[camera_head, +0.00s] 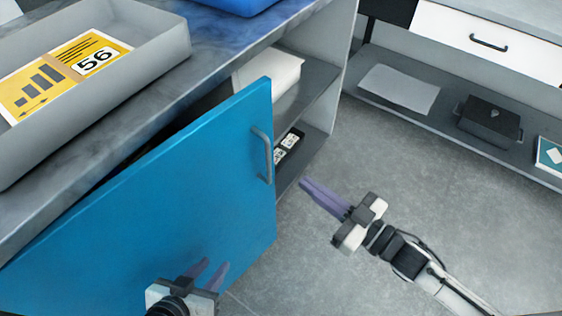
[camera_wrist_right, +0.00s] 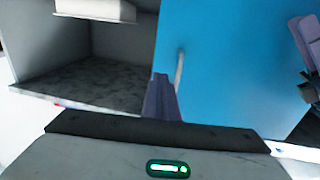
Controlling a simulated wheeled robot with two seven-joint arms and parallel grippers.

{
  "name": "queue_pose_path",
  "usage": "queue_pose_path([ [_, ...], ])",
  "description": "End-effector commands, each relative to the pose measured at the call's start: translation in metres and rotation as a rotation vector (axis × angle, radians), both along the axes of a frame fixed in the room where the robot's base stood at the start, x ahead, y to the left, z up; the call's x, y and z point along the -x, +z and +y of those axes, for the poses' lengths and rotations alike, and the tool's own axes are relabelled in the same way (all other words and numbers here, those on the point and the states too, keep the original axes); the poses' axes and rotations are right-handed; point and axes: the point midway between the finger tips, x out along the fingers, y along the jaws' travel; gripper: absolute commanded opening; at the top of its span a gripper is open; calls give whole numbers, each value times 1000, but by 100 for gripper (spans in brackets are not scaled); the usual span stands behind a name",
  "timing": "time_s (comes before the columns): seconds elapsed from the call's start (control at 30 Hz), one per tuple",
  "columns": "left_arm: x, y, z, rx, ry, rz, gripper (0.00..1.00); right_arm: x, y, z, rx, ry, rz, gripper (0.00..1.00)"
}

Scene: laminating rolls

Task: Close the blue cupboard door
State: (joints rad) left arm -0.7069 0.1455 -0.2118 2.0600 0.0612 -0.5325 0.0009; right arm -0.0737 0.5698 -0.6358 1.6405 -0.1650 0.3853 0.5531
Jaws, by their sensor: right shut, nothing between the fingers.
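The blue cupboard door (camera_head: 165,195) stands partly open, its free edge swung out from the cupboard (camera_head: 320,85). Its grey handle (camera_head: 262,153) is near the free edge. My right gripper (camera_head: 303,184) is shut and empty, to the right of the door edge and apart from it. In the right wrist view its fingers (camera_wrist_right: 160,82) appear just beside the door (camera_wrist_right: 235,60) and handle (camera_wrist_right: 180,70). My left gripper (camera_head: 214,267) is in front of the door's lower part, fingers apart and empty; whether it touches the door is unclear. It also shows in the right wrist view (camera_wrist_right: 296,35).
A grey tray (camera_head: 165,45) with a yellow card sits on the counter (camera_head: 215,60). Inside the cupboard are a white box (camera_head: 270,75) and a dark item with labels (camera_head: 288,146). A low shelf (camera_head: 460,135) stands at the right. The floor (camera_head: 400,185) between is clear.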

Motion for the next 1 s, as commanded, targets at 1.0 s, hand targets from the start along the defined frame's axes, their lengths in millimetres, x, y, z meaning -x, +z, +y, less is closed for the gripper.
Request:
queue_pose_path([
  [1.0,-2,-4,-3,19,8,-12,31,-68,0,67,1,-1,1,0],
])
